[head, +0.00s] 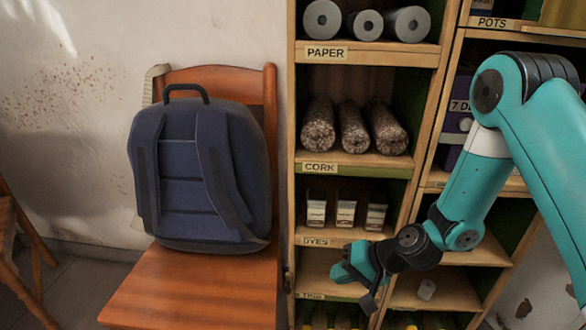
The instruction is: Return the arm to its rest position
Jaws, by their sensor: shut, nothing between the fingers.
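My arm (477,185) is teal with black joints and comes in from the right in the head view. It bends at an elbow near the upper right and reaches down to the left. My gripper (368,293) hangs in front of the lower shelves, right of the chair. It is small and dark at the tip; it looks shut, with nothing held in it. It is apart from the backpack and the chair.
A wooden shelf unit (292,120) with labelled bays stands behind the arm, holding paper rolls (365,24), cork rolls (352,126) and small dye boxes (345,212). A navy backpack (182,180) sits on a wooden chair (190,290) at the left.

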